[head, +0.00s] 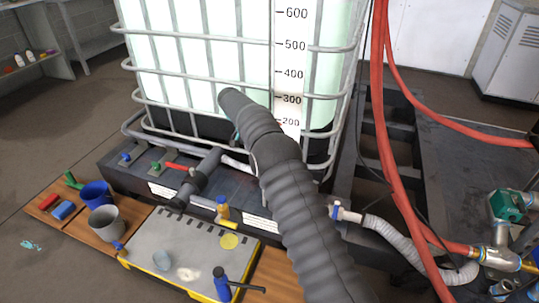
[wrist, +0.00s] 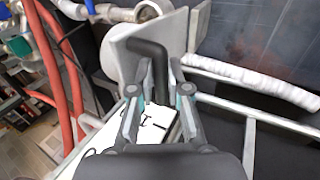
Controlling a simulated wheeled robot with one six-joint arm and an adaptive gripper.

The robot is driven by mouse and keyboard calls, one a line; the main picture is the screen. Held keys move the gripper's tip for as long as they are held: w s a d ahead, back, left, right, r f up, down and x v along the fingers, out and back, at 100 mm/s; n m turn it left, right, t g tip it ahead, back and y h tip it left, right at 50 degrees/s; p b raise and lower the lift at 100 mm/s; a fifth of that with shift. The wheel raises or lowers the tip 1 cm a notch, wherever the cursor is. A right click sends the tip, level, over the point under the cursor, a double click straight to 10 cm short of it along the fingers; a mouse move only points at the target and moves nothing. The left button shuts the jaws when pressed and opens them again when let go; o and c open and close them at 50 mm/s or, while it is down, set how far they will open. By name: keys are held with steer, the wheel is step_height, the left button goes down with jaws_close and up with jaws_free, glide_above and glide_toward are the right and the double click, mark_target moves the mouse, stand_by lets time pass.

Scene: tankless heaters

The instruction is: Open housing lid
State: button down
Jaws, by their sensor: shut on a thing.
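In the wrist view my gripper (wrist: 162,68) is shut on a dark bent handle (wrist: 150,50). The handle stands in front of a pale grey curved plate (wrist: 176,32), which looks like the housing lid. Whether the lid is open or closed cannot be told. The fingers hide the handle's lower part. In the head view my dark arm crosses the middle of the picture, and the gripper and lid are hidden behind it.
A caged white tank (head: 200,50) with level marks stands behind my arm. Red hoses (head: 380,120) hang at the right, near a ribbed grey hose (head: 400,238). A grey mat (head: 180,250), buckets and tools lie at the lower left. A white hose (wrist: 250,83) runs near the gripper.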

steer(key=shift+w+a+f, duration=0.15)
steer(key=shift+a+f, duration=0.3)
steer(key=shift+a, duration=0.1)
steer(key=shift+w+a+f, duration=0.15)
steer(key=shift+a+f, duration=0.25)
steer(key=shift+a, duration=0.1)
steer(key=c, duration=1.1)
jaws_free()
steer(key=shift+f, duration=0.1)
steer(key=shift+c, duration=0.2)
steer(key=shift+w+r, duration=0.1)
steer(key=shift+r, duration=0.15)
steer(key=shift+r, duration=0.1)
